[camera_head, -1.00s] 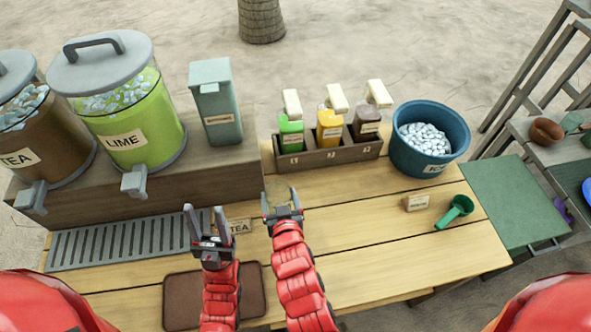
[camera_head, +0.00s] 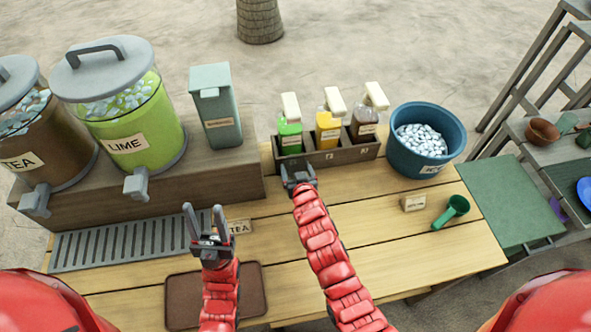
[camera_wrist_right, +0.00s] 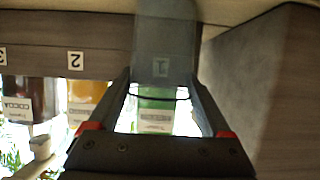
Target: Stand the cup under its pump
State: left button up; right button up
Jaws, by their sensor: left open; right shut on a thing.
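My right gripper (camera_head: 298,172) is shut on a clear cup (camera_wrist_right: 166,45), seen in the right wrist view. The gripper is at the front of the wooden pump rack (camera_head: 330,156), by the green pump bottle (camera_head: 290,136) at its left end. In the right wrist view the cup overlaps the label 1 (camera_wrist_right: 160,68) on the rack; I cannot tell whether they touch. A yellow pump bottle (camera_head: 328,130) and a brown one (camera_head: 364,125) stand in the same rack. The cup is hardly visible in the head view. My left gripper (camera_head: 205,222) is open and empty above the table.
Lime (camera_head: 130,125) and tea (camera_head: 35,140) dispensers and a grey-green box (camera_head: 217,110) stand on a raised wooden block at left. The table's middle right is clear.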

jog(key=shift+f, duration=0.2)
jog(key=o, duration=1.3)
jog(key=shift+r, duration=0.1)
jog(key=shift+r, duration=0.25)
jog(key=shift+s+f, duration=0.1)
jog(key=shift+s, duration=0.15)
jog(key=shift+b+v, duration=1.45)
jog(key=shift+v, duration=4.4)
